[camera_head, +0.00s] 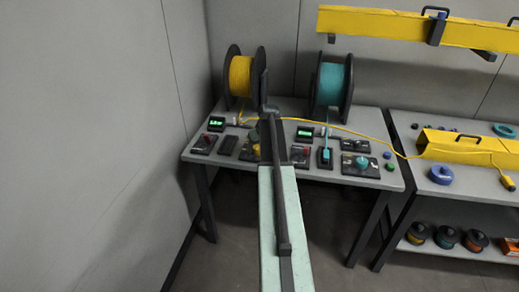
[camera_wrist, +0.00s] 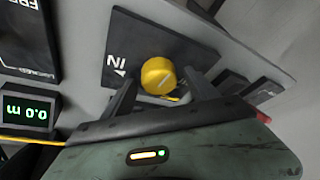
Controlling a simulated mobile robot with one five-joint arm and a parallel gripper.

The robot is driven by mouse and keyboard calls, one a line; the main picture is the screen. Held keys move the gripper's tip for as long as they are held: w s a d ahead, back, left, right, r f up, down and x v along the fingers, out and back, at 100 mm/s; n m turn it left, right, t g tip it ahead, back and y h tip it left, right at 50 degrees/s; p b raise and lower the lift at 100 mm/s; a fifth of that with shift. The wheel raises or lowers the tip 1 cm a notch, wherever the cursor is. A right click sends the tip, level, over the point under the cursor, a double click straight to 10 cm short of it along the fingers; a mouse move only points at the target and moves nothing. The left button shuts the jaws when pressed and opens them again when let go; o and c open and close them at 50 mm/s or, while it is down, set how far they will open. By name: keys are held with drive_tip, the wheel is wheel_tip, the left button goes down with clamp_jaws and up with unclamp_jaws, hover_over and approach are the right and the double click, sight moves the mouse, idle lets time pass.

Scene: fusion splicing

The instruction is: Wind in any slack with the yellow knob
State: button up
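In the wrist view, my gripper (camera_wrist: 162,86) is open, with one finger on each side of the knob's near end. Gaps show beside the knob, and I cannot tell how deep the fingers reach. In the head view, the yellow knob (camera_head: 256,150) is partly hidden behind my arm. The yellow reel (camera_head: 240,76) stands behind it, with a yellow cable (camera_head: 350,132) running right across the bench.
A green display (camera_wrist: 25,111) reads 0.0 m. A teal reel (camera_head: 331,84), a teal knob (camera_head: 361,161) and red switches stand on the same bench (camera_head: 190,155). A second bench to the right holds a yellow trough (camera_head: 460,146) and a blue roll (camera_head: 441,175).

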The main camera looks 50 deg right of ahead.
sight(259, 157)
drive_tip(key=c, duration=1.2)
drive_tip(key=shift+m+g+h, duration=0.3)
drive_tip(key=shift+m+h, duration=0.1)
drive_tip(key=shift+m, duration=0.9)
drive_tip(key=shift+c, duration=0.2)
drive_tip(key=o, duration=1.4)
drive_tip(key=shift+c, duration=0.2)
drive_tip(key=p+v, duration=0.7)
drive_tip(key=shift+a+r, duration=0.2)
drive_tip(key=shift+r, duration=0.15)
drive_tip(key=shift+a, duration=0.1)
